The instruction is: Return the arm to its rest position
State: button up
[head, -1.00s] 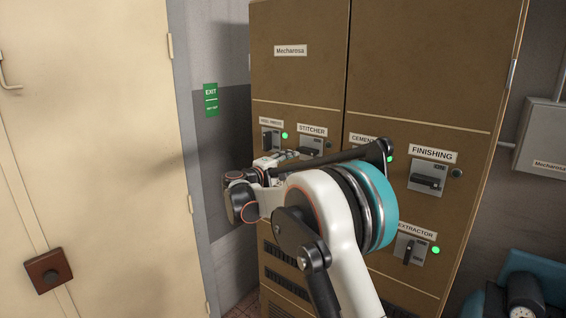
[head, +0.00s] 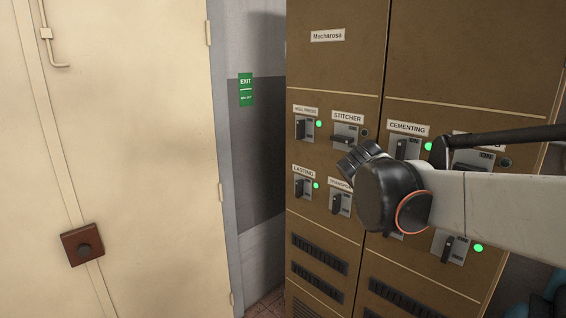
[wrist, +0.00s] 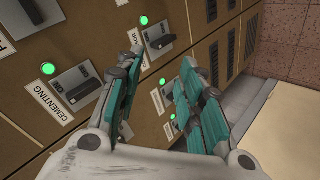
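My arm (head: 500,208) reaches in from the right in the head view, in front of a brown switch cabinet (head: 330,75). The black wrist (head: 385,192) covers part of the lower switches. My gripper (wrist: 155,95) is open and empty in the wrist view. Its teal-padded fingers stand apart, with cabinet showing between them. In the head view the gripper is mostly hidden behind the wrist. The cabinet's stitcher switch (head: 345,138) has its handle lying sideways and its lamp dark. The heel press (head: 304,127), cementing (head: 407,148) and lasting (head: 302,188) switches have green lamps lit.
A cream door (head: 130,150) with a red-brown box (head: 82,245) fills the left. A green exit sign (head: 246,90) hangs on the grey wall. A narrow floor gap lies between door frame and cabinet. The finishing label is partly hidden by my arm.

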jog(key=s+a+f+m+y+b, duration=0.2)
jog(key=s+f, duration=0.6)
jog(key=s, duration=0.5)
jog(key=s+a+f+m+y+b, duration=0.2)
jog(key=s+a+f+y+b, duration=0.1)
jog(key=s+f, duration=0.6)
jog(key=s+y, duration=0.1)
jog(key=s, duration=0.2)
jog(key=shift+s+g, duration=0.3)
jog(key=shift+s, duration=0.05)
